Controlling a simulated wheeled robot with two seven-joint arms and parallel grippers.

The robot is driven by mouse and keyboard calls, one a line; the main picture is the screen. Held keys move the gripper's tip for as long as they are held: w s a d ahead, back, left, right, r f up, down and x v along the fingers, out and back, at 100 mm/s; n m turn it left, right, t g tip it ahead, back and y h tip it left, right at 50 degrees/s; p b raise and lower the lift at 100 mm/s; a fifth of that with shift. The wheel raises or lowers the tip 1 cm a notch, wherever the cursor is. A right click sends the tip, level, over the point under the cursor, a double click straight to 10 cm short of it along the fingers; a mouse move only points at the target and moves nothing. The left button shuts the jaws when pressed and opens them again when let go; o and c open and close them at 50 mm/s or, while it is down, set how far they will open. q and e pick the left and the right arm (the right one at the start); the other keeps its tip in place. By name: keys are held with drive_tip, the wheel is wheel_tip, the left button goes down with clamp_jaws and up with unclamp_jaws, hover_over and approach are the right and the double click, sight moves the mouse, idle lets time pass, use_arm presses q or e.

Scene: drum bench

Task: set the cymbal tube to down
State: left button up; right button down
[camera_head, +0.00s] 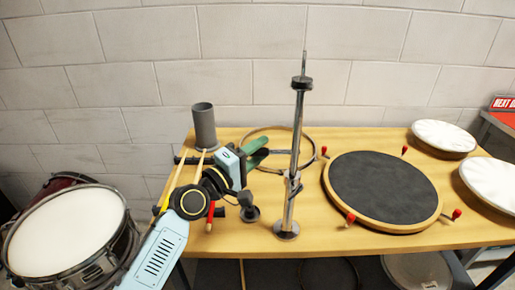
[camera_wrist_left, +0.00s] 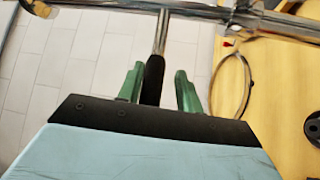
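The cymbal tube (camera_head: 298,120) is a slim metal tube standing upright on the bench, with a black collar near its top and a round foot. In the left wrist view, a metal tube (camera_wrist_left: 200,10) runs across the top. My left gripper (camera_head: 258,150) is to the left of the stand, its green fingers pointing toward it. In the left wrist view, the fingers (camera_wrist_left: 159,88) are apart, with a rod with a black grip (camera_wrist_left: 153,80) between them. A gap shows at the right finger; contact at the left finger is unclear. My right gripper is not in view.
A black round pad (camera_head: 382,188) with red knobs lies right of the stand. White drum heads (camera_head: 443,137) are at the right. A grey cup (camera_head: 204,125), drumsticks (camera_head: 173,180) and a metal hoop (camera_head: 312,142) are near my left arm. A snare drum (camera_head: 68,232) stands left.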

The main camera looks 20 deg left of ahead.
use_arm(q)
drive_tip(key=shift+o, duration=0.2)
drive_tip(key=shift+r, duration=0.15)
drive_tip(key=b+v, duration=0.1)
drive_tip(key=v, duration=1.2)
drive_tip(key=shift+s+b, duration=0.2)
drive_tip(key=shift+b, duration=0.15)
